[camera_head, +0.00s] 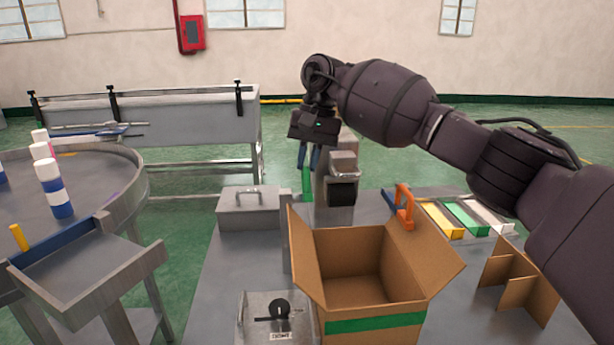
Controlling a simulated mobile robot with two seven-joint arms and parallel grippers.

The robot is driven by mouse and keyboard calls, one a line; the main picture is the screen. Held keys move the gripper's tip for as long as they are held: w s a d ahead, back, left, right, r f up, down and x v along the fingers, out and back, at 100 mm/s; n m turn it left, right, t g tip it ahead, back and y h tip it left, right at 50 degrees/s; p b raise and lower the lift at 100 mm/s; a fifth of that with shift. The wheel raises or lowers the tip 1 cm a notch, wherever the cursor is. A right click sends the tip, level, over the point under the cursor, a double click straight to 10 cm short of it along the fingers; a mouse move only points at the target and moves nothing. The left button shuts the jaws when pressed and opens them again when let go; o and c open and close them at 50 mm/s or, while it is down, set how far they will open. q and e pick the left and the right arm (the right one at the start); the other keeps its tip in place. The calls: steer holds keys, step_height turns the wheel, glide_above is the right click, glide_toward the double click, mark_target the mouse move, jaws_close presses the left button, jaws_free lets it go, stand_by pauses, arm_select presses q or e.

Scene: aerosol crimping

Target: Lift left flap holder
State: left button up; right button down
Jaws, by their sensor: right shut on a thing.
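My right gripper (309,157) is raised behind the cardboard box (338,238), pointing down, with its fingers close together. A narrow bright green piece (307,182) shows between and below the fingertips, and the gripper is shut on it. It looks like the left flap holder, but its full shape is hard to make out. An orange flap holder (405,213) sits at the back right of the open box, by the rear flap. The left flap of the box (302,243) stands steeply, leaning outward. My left gripper is not in view.
A grey machine post (342,175) stands just right of the held piece. A metal box with a handle (248,213) is to the left. A knobbed metal unit (277,318) is in front. Colored trays (467,216) and a cardboard divider (515,282) lie right. A round table (105,185) stands left.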

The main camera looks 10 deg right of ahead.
steer(key=shift+w+f+g+b, duration=0.15)
steer(key=shift+w+g+b, duration=0.25)
steer(key=shift+w+b, duration=0.25)
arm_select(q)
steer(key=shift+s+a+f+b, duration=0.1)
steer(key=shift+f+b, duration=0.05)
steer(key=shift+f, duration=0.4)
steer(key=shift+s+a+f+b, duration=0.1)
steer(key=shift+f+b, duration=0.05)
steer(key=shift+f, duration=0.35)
arm_select(e)
steer(key=shift+r, duration=0.2)
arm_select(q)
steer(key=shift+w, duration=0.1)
arm_select(e)
steer(key=shift+r, duration=0.2)
